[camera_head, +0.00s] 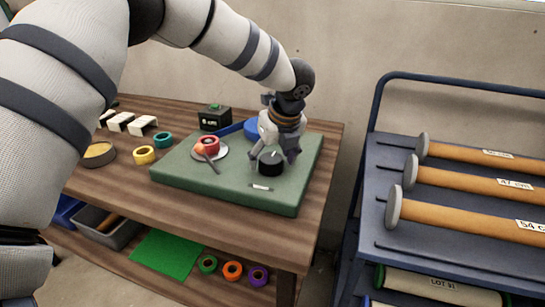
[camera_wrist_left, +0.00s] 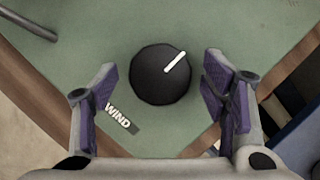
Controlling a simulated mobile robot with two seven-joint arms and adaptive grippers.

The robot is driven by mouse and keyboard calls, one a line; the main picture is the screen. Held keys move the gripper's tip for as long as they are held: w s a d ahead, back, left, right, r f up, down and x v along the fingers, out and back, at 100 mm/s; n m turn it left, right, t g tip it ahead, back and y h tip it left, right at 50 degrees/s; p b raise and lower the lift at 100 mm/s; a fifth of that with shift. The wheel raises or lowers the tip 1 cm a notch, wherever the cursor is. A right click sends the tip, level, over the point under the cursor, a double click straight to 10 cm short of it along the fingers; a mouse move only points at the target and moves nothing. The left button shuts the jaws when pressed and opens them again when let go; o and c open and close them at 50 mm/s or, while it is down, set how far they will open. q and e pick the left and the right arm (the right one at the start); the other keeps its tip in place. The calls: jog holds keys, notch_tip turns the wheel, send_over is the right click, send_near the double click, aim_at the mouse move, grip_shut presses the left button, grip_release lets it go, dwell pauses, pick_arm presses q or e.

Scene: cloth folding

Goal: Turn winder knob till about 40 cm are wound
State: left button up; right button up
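The black winder knob (camera_head: 271,163) stands on the green board (camera_head: 228,192) on the wooden table. In the left wrist view the knob (camera_wrist_left: 160,74) is round, with a white pointer line aimed up and right. A label reading WIND (camera_wrist_left: 118,117) lies beside it. My left gripper (camera_head: 273,157) is right at the knob; in the left wrist view its purple-padded fingers (camera_wrist_left: 163,95) are open, one on each side, with gaps to the knob. A red spool (camera_head: 208,145) with an orange part sits on a pale disc to the left. My right gripper is not in view.
Tape rolls and white blocks lie at the left. A blue cart (camera_head: 440,228) with labelled orange rolls stands close on the right.

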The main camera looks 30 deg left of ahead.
pick_arm(q)
jog(key=c, duration=1.1)
jog(key=shift+r, duration=0.1)
